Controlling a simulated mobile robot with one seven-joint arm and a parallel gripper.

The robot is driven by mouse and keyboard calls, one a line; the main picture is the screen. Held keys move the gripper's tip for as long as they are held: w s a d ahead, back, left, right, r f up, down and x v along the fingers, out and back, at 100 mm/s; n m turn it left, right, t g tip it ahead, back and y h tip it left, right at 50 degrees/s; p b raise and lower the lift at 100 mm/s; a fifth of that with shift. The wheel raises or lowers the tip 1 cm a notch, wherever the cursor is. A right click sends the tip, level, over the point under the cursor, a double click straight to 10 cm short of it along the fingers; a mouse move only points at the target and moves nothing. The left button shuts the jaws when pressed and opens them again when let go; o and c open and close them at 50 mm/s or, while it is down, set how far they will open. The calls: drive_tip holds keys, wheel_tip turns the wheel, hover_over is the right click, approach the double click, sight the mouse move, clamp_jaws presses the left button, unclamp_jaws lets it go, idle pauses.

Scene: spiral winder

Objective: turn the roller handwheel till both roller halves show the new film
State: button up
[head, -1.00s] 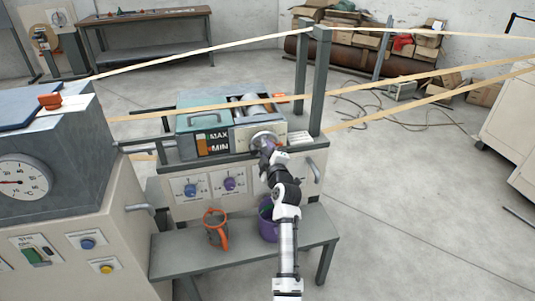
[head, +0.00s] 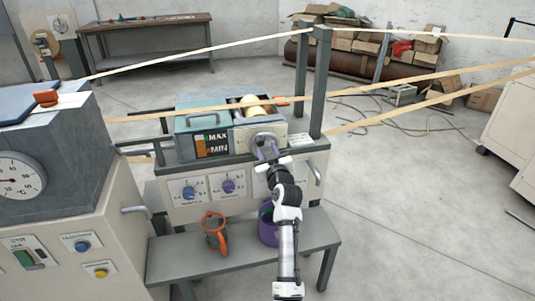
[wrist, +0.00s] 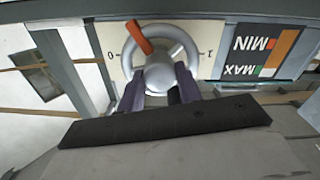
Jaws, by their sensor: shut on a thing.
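The roller handwheel (head: 265,139) is a grey ring with a hub on the front of the roller box. In the wrist view, the handwheel (wrist: 183,41) shows upside down on a plate marked 0 and 1, with an orange grip (wrist: 138,37) on its rim, toward the 0 side. My gripper (head: 268,151) is at the lower part of the wheel; in the wrist view its purple fingers (wrist: 161,88) straddle the hub area and are shut on the wheel. A roller (head: 256,106) shows cream in the open box top; a band partly covers it.
Pale bands (head: 360,87) cross above the box between the posts (head: 317,80). A teal cover (head: 200,113) sits left of the rollers. A MAX/MIN gauge (head: 211,143) is beside the wheel.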

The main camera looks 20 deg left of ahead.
drive_tip(key=m+p, duration=0.1)
drive_tip(key=m, duration=0.4)
drive_tip(key=shift+r+m, duration=0.1)
drive_tip(key=shift+m, duration=0.2)
drive_tip(key=m+p, duration=0.2)
drive_tip(key=m, duration=0.3)
drive_tip(key=m+p, duration=0.3)
drive_tip(key=m, duration=0.2)
drive_tip(key=shift+m, duration=0.4)
drive_tip(key=m+p, duration=0.3)
drive_tip(key=m, duration=0.2)
drive_tip(key=shift+m, duration=0.3)
drive_tip(key=o, duration=1)
drive_tip(key=shift+d, duration=0.1)
